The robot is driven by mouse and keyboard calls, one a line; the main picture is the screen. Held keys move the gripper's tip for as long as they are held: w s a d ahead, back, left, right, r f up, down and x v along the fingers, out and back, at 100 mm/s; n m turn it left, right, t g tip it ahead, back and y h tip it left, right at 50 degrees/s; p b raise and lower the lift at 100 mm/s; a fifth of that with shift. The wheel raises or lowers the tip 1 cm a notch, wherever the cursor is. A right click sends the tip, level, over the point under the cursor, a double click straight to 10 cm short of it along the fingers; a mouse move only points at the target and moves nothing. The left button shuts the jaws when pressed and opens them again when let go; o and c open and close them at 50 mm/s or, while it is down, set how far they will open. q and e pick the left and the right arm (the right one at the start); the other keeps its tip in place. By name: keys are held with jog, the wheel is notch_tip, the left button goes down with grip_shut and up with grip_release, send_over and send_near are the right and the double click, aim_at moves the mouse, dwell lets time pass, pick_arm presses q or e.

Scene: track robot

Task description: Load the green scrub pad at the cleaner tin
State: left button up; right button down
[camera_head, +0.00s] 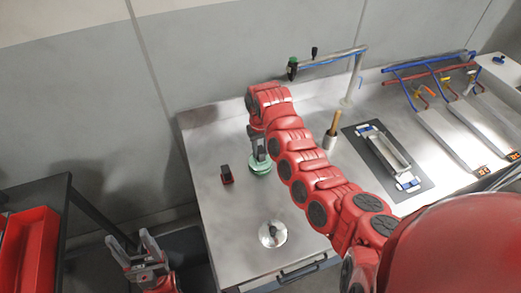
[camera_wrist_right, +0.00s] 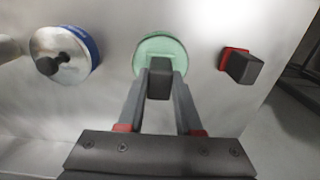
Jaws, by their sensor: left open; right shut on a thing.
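The round green scrub pad (camera_head: 260,170) sits at the counter surface; I cannot tell whether it touches the metal. My right gripper (camera_head: 259,153) is above it, shut on its dark handle; the green disc (camera_wrist_right: 166,43) also shows beyond the fingers (camera_wrist_right: 161,78) in the right wrist view. A round silver thing with a dark knob (camera_head: 272,236) lies near the front edge. A silver-topped, blue-sided round thing (camera_wrist_right: 62,55) shows left in the wrist view. I cannot tell which is the cleaner tin. My left gripper (camera_head: 131,247) is open and empty, off the counter's left side.
A red block with a dark handle (camera_head: 227,175) stands left of the pad. A holder with a wooden handle (camera_head: 331,138), a tap (camera_head: 355,80) and a dark mat with a metal tray (camera_head: 388,155) are rightward. A red bin (camera_head: 28,255) stands left. The counter's left front is clear.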

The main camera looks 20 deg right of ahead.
aim_at(260, 149)
dwell(0.4)
notch_tip(260, 149, up, 2)
jog(key=shift+p, duration=0.35)
jog(key=shift+r+p, duration=0.35)
jog(key=shift+r, duration=2.15)
